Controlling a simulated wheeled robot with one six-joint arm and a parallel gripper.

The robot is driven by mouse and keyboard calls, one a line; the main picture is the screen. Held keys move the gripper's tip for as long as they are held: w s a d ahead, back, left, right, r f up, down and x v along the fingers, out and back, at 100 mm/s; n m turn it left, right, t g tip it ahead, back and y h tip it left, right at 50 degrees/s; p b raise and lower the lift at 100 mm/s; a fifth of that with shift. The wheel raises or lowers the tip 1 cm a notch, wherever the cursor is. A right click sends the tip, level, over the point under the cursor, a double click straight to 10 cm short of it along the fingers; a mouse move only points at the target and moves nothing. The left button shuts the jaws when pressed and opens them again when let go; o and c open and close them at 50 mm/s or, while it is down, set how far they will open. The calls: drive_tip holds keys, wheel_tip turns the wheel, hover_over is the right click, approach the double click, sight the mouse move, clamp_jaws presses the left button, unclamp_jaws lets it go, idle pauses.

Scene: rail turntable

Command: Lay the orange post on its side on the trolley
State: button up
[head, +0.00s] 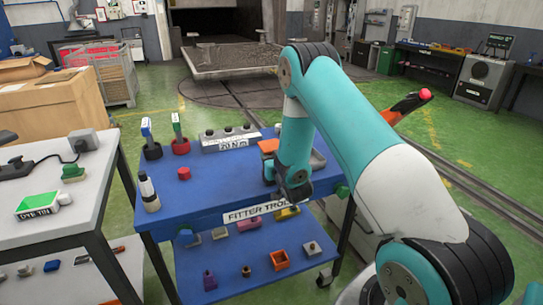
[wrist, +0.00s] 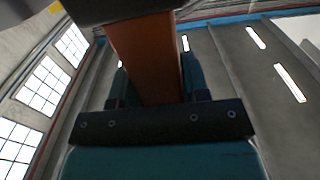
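The blue trolley (head: 215,195) stands in front of me, its front labelled "FITTER TROLLEY". My gripper (head: 269,165) is over the right part of its top, partly hidden by my forearm. In the wrist view the orange post (wrist: 145,55) runs between the two dark fingers of my gripper (wrist: 152,85), which are shut on it. A dark block covers the post's far end there. In the head view only a small orange part of the post (head: 268,146) shows beside my arm. I cannot tell whether it touches the trolley top.
On the trolley top stand a grey block with holes (head: 230,138), a red holder (head: 180,146), a black holder (head: 152,151), a small red piece (head: 184,173) and a white bottle (head: 148,190). The front-middle top is clear. A white table (head: 95,185) adjoins at left.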

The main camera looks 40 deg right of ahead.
drive_tip(key=o, duration=0.3)
